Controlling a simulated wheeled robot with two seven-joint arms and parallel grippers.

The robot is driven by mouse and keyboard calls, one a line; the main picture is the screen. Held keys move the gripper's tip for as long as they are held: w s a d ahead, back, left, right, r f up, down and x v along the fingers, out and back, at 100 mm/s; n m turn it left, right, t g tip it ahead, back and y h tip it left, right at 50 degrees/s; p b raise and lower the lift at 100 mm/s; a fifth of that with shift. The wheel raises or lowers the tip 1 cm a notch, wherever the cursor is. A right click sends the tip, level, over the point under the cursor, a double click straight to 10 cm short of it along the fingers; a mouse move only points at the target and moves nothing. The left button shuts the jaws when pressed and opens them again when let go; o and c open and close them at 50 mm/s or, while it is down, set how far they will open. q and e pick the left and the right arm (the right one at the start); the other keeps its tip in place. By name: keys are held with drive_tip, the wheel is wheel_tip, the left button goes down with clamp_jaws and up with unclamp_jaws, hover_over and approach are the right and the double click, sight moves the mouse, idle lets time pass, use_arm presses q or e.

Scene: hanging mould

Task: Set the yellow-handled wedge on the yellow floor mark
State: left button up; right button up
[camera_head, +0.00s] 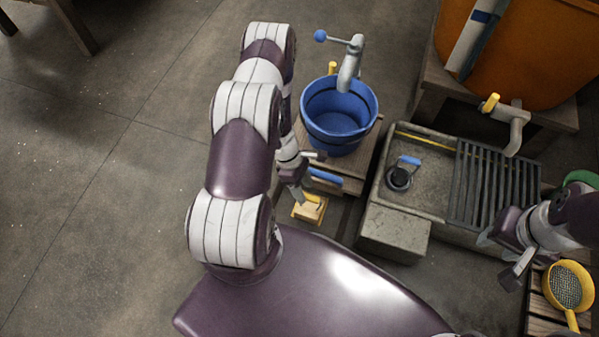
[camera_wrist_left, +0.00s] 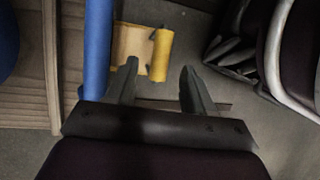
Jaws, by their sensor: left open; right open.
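The yellow-handled wedge is a pale wooden block (camera_head: 311,211) low beside the wooden stand in the head view. In the left wrist view its wooden face (camera_wrist_left: 131,42) and yellow handle (camera_wrist_left: 161,54) show beyond my fingertips. My left gripper (camera_head: 300,190) is open just above the wedge, partly covering it. In the left wrist view the left gripper (camera_wrist_left: 160,72) has the handle lined up between its fingertips, with no grip on it. Yellow edging shows at the wedge's base, but I cannot tell whether it is the floor mark. My right gripper (camera_head: 514,264) is open and empty at the right.
A blue handle (camera_head: 326,176) lies close to my left gripper; a blue bar (camera_wrist_left: 97,45) shows beside its left finger. A blue bucket (camera_head: 339,115) stands on the wooden stand. A stone sink (camera_head: 430,165) and yellow strainer (camera_head: 568,284) are at right. Floor at left is clear.

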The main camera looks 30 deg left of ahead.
use_arm(q)
drive_tip(key=w+r+m+y+p, duration=0.1)
drive_tip(key=w+r+m, duration=0.15)
drive_tip(key=r, duration=0.65)
drive_tip(key=w+r+m+p, duration=0.1)
drive_tip(key=r+m, duration=0.3)
drive_tip(key=r, duration=0.5)
drive_tip(key=s+d+r+m+t+y, duration=0.1)
drive_tip(key=s+d+r+m+y, duration=0.1)
drive_tip(key=r+m, duration=0.5)
drive_tip(key=s+d+r+m+t+y, duration=0.1)
drive_tip(key=s+d+r+m, duration=0.3)
drive_tip(key=r+m, duration=0.4)
wheel_tip(320, 180, up, 4)
drive_tip(key=shift+s+f+y, duration=0.2)
drive_tip(key=shift+s+y, duration=0.2)
drive_tip(key=shift+s, duration=0.05)
use_arm(e)
wheel_tip(320, 180, up, 4)
drive_tip(key=shift+f, duration=0.1)
